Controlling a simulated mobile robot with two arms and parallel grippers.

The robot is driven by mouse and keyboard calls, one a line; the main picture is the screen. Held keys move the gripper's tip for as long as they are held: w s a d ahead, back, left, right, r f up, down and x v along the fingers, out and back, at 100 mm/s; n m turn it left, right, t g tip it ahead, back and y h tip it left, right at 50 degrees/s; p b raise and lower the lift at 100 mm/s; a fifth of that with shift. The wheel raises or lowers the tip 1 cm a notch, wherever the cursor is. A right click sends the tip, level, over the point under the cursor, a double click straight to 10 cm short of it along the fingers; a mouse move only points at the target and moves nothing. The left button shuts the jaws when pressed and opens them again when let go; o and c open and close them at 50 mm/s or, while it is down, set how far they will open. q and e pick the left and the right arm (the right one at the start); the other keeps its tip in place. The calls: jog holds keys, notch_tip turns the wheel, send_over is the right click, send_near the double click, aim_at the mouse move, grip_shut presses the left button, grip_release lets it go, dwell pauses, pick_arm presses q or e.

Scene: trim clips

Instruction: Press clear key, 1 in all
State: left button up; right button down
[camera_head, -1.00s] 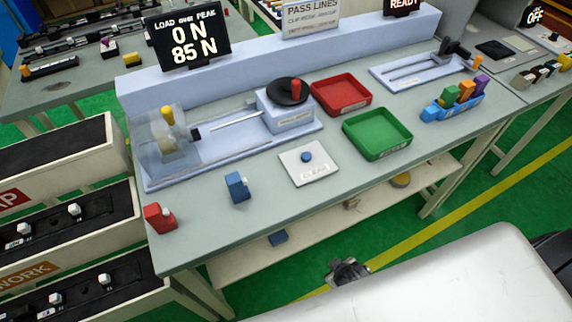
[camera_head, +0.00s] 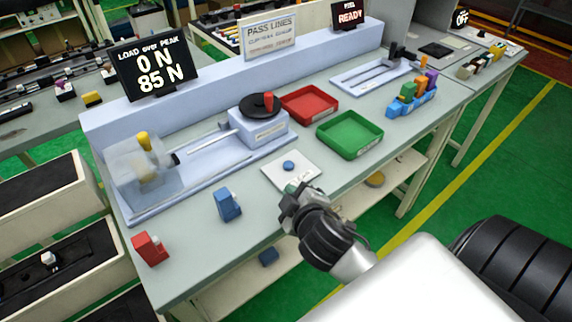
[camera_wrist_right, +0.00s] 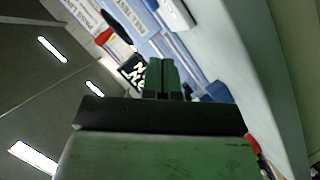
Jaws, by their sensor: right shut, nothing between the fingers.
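The clear key is a round blue button (camera_head: 288,165) on a white square plate (camera_head: 275,176) near the front edge of the bench. My right gripper (camera_head: 290,188) is at the plate's near edge in the head view, just short of the button. It is shut and empty. It covers the plate's near part and its label. I cannot tell how high it is above the plate. In the right wrist view the closed fingers (camera_wrist_right: 162,78) point toward the bench. My left gripper is not in view.
A blue clip (camera_head: 228,204) and a red clip (camera_head: 150,248) stand left of the plate. A green tray (camera_head: 350,152) and a red tray (camera_head: 309,117) lie beyond it. The crank fixture (camera_head: 263,129) stands behind. The load display (camera_head: 156,69) reads 0 N, peak 85 N.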

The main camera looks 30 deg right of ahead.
jog(key=w+a+r+n+t+y, duration=0.35)
jog(key=r+n+y, duration=0.35)
jog(key=n, duration=0.4)
jog(key=w+a+r+n+t+y, duration=0.2)
jog(key=a+r+n+y, duration=0.2)
jog(key=r+n+y, duration=0.5)
jog(key=n+g+h, duration=1)
jog(key=n, duration=1.1)
send_over(288, 165)
notch_tip(288, 165, down, 7)
jog(key=shift+f, duration=0.2)
notch_tip(288, 165, down, 8)
jog(key=b, duration=0.4)
jog(key=shift+f+b, duration=0.4)
jog(key=shift+b, duration=0.2)
